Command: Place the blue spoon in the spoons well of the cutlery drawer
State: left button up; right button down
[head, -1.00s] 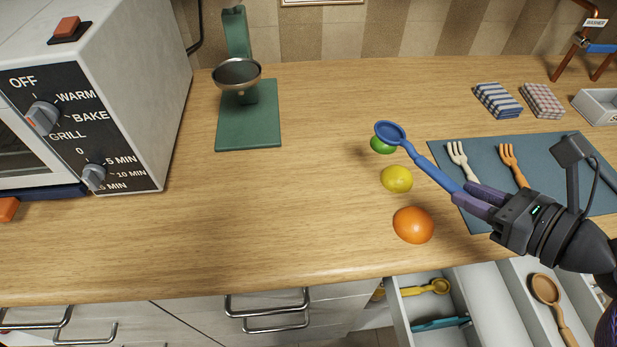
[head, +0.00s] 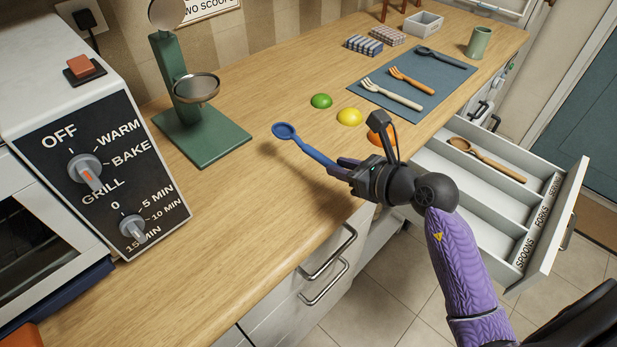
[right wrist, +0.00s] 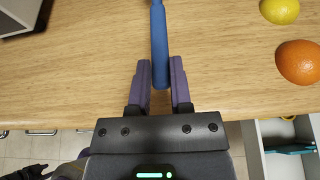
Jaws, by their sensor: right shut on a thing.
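The blue spoon (head: 312,152) is held by its handle in my right gripper (head: 343,165), bowl pointing away to the left, above the counter. In the right wrist view, its handle (right wrist: 159,50) sits between the two purple fingers (right wrist: 159,82). The open cutlery drawer (head: 562,222) is to the right of my right gripper. Its labels read SPOONS (head: 525,252), FORKS and one partly legible. The spoons well is nearest me and largely hidden by my right arm. The right wrist view shows a teal piece (right wrist: 290,149) in the drawer. My left gripper is not seen.
A wooden spoon (head: 487,158) lies in the drawer's far well. A lime (head: 321,101), a lemon (head: 349,117) and an orange (head: 381,134) stand on the counter beyond the spoon. A mat (head: 440,80) holds cutlery. A green stand (head: 203,138) and an oven (head: 95,150) are left.

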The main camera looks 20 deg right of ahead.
aim_at(340, 196)
notch_tip(340, 196, down, 6)
jog(key=shift+d+r+b, duration=0.1)
jog(key=shift+r+b, duration=0.05)
jog(key=shift+b, duration=0.95)
jog(key=shift+f, duration=0.25)
jog(key=shift+r, duration=0.15)
jog(key=shift+f, duration=0.2)
jog(key=c, duration=0.5)
grip_release()
jog(key=shift+c, duration=0.2)
